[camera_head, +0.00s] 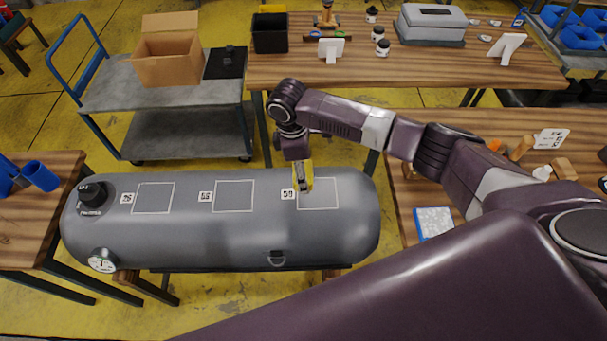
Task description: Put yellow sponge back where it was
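Two more outlined squares, the middle one (233,196) and the left one (154,198), are bare. My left gripper is not in view.
A wooden table (415,190) at the right holds a blue-edged white pad (434,222) and small wooden items. A back table (300,70) carries bottles and a grey box (431,22). A cart (110,96) with a cardboard box (168,55) stands back left.

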